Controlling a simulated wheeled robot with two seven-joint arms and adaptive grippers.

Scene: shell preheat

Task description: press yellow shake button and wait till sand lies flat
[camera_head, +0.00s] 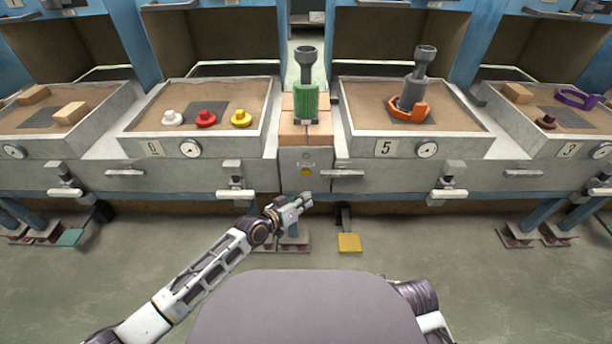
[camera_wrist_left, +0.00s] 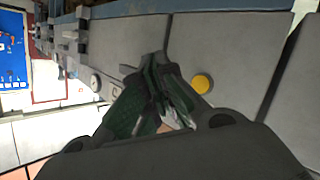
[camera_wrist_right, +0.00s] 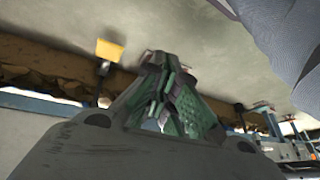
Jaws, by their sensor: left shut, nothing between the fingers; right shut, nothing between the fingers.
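The round yellow button (camera_head: 306,172) sits on the grey front panel (camera_head: 299,184) between two sand bins. It also shows in the left wrist view (camera_wrist_left: 202,83), right of the fingertips. My left gripper (camera_head: 307,199) is shut and empty, a little below the button in the head view and apart from it. My right gripper (camera_wrist_right: 153,58) is shut and empty; it shows only in the right wrist view. Sand (camera_head: 150,110) fills the left bin and sand (camera_head: 372,108) fills the right bin. Both surfaces look mostly level, but small unevenness cannot be told.
White, red (camera_head: 205,119) and yellow (camera_head: 241,119) knob-like pieces lie in the left bin. An orange ring-shaped piece (camera_head: 406,112) with a grey tool is in the right bin. A green cylinder (camera_head: 305,101) stands between them. A yellow pedal (camera_head: 349,242) is near the floor.

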